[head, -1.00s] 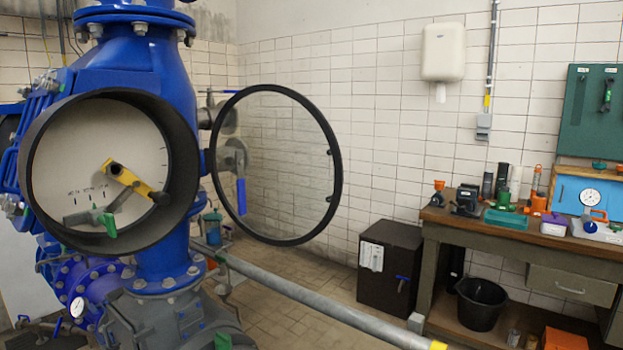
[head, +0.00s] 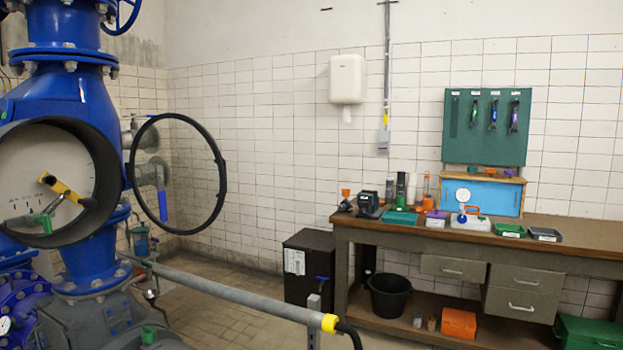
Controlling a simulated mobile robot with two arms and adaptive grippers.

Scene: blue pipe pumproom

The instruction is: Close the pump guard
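The pump guard (head: 222,165) is a round black-rimmed clear cover in the head view. It stands swung open to the right of the blue pump body (head: 85,100), hinged at the pump's right side. The round black housing (head: 107,178) at the left edge is uncovered. Inside it are a pale dial plate (head: 30,160), a yellow handle (head: 62,190) and a green-tipped lever (head: 45,222). The housing's left part is cut off by the picture edge. Neither of my grippers shows.
A grey rail (head: 230,298) with a yellow end crosses the front below the guard. A workbench (head: 590,245) with tools stands on the right. A dark cabinet (head: 305,265) stands beside it. Tiled floor (head: 215,320) shows between pump and cabinet.

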